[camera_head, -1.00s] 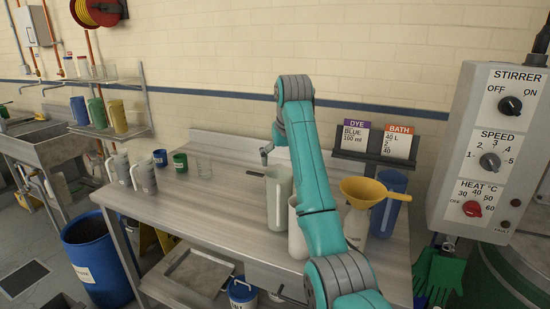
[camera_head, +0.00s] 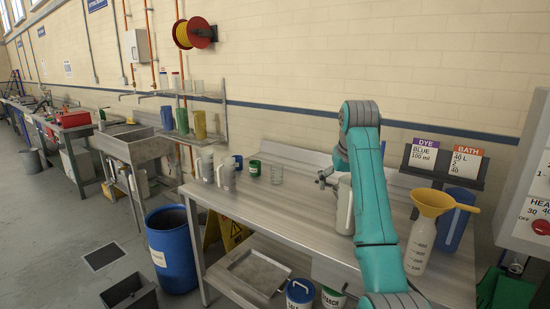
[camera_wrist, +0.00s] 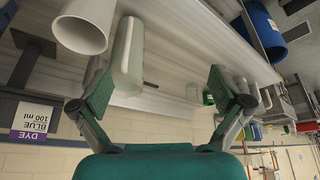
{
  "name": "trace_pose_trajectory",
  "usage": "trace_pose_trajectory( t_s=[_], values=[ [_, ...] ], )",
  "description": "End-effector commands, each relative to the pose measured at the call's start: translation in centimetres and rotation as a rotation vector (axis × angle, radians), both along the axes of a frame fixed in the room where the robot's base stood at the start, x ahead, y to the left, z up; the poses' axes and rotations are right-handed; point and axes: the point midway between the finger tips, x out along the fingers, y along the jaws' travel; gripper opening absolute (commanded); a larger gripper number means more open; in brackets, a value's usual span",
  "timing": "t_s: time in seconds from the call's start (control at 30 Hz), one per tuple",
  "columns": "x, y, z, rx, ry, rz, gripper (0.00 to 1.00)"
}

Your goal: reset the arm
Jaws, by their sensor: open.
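My teal arm reaches over the steel workbench (camera_head: 290,228). My gripper (camera_head: 327,179) shows small and partly hidden behind my arm in the head view. In the wrist view my gripper (camera_wrist: 165,95) has its two fingers spread wide apart with nothing between them. A grey-green jug (camera_head: 345,205) stands on the bench beside my arm; in the wrist view it (camera_wrist: 128,55) lies near the left finger. A white cylinder (camera_wrist: 85,25) shows further left there.
A yellow funnel (camera_head: 432,203) sits in a graduated bottle (camera_head: 418,246), with a blue jug (camera_head: 455,228) beside it. Measuring jugs (camera_head: 226,174), a green cup (camera_head: 255,168) and a clear beaker (camera_head: 277,174) stand at the back left. A blue barrel (camera_head: 172,248) stands on the floor left of the bench.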

Motion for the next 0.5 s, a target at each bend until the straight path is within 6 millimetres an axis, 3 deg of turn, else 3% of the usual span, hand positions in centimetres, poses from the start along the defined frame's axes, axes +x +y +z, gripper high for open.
trace_pose_trajectory(
  t_s=[0.27, 0.5],
  values=[
    [0.2, 0.0, -2.6, 0.001, -0.015, -0.001, 1.0],
    [0.4, 0.0, -6.4, 0.0, -0.038, -0.001, 1.0]
  ],
)
